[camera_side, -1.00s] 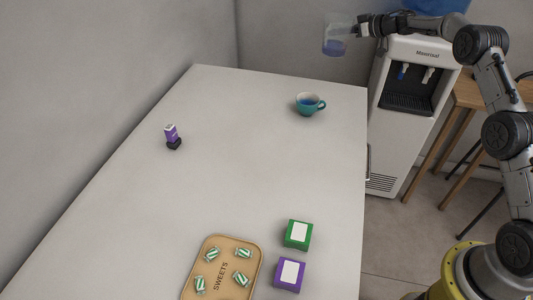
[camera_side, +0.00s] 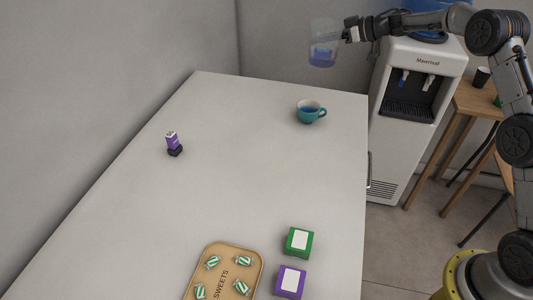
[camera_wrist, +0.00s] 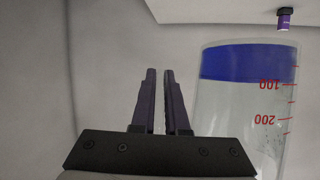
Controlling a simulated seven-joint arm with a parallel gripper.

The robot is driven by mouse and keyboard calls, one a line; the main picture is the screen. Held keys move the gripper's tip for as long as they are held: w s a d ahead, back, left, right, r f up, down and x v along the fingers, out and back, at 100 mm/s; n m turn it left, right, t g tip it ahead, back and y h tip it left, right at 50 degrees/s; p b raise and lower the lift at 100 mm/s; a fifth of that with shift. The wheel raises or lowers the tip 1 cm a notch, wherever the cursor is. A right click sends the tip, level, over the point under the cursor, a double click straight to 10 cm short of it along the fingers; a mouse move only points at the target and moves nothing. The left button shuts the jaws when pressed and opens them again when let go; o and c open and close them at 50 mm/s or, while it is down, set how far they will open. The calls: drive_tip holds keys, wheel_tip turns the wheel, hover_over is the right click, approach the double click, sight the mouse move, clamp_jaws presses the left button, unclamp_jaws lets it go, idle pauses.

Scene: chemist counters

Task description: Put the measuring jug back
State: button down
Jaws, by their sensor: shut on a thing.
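The measuring jug (camera_side: 323,35) is clear, with blue liquid in its bottom. It hangs in the air beyond the far edge of the counter, about upright. My gripper (camera_side: 350,31) is shut on it from the right, at its handle side. In the wrist view the jug (camera_wrist: 245,110) stands right of my gripper's fingers (camera_wrist: 159,75), with red 100 and 200 marks and a blue band of liquid at the top of the picture.
A teal cup (camera_side: 311,112) with blue liquid stands near the far right of the counter (camera_side: 230,190). A small purple item (camera_side: 172,140) is at left. A sweets tray (camera_side: 254,252), green box (camera_side: 300,242) and purple box (camera_side: 290,281) are in front. A water dispenser (camera_side: 425,75) stands right.

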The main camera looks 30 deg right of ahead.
drive_tip(key=s+a+n+g+y, duration=0.5)
drive_tip(key=s+a+n+g, duration=0.1)
drive_tip(key=s+a, duration=1.75)
drive_tip(key=shift+t, duration=0.3)
drive_tip(key=w+a+f, duration=0.1)
drive_tip(key=w+f, duration=0.3)
drive_tip(key=w+a+f, duration=0.1)
drive_tip(key=w+f, duration=0.4)
drive_tip(key=w+a+f, duration=0.2)
drive_tip(key=w+f, duration=0.3)
drive_tip(key=shift+f, duration=0.25)
drive_tip(key=shift+w+a+f, duration=0.1)
drive_tip(key=shift+w+f, duration=0.05)
drive_tip(key=shift+f, duration=1.55)
drive_tip(key=shift+f, duration=0.15)
drive_tip(key=c, duration=0.9)
unclamp_jaws()
